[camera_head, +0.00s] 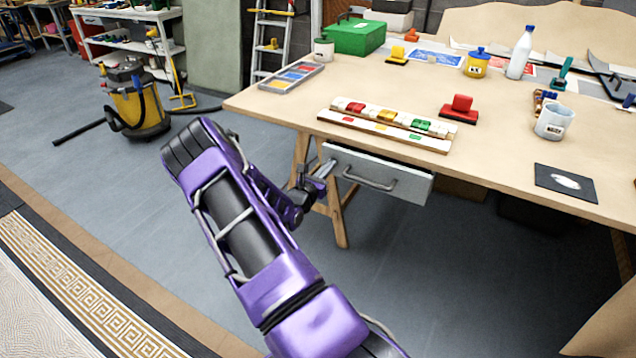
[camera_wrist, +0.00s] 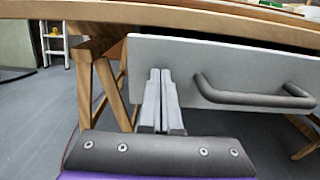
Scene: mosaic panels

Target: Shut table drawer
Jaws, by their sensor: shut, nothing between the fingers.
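The table drawer (camera_head: 405,184) hangs under the front edge of the wooden table (camera_head: 300,112). Its grey front stands out a little from the table edge, with a dark gap above it in the wrist view. A dark bar handle (camera_head: 370,180) is on the drawer front; it also shows in the wrist view (camera_wrist: 255,99). My gripper (camera_head: 326,168) is shut and empty at the left part of the drawer front (camera_wrist: 215,60), left of the handle. In the wrist view its fingertips (camera_wrist: 161,74) overlap the grey front; I cannot tell whether they touch it.
A wooden trestle leg (camera_head: 338,215) stands just left of the drawer, close to my gripper. A mosaic rail (camera_head: 385,128) with coloured pieces lies on the tabletop above the drawer. A yellow vacuum cleaner (camera_head: 138,106) stands on the floor at left. The floor before the table is clear.

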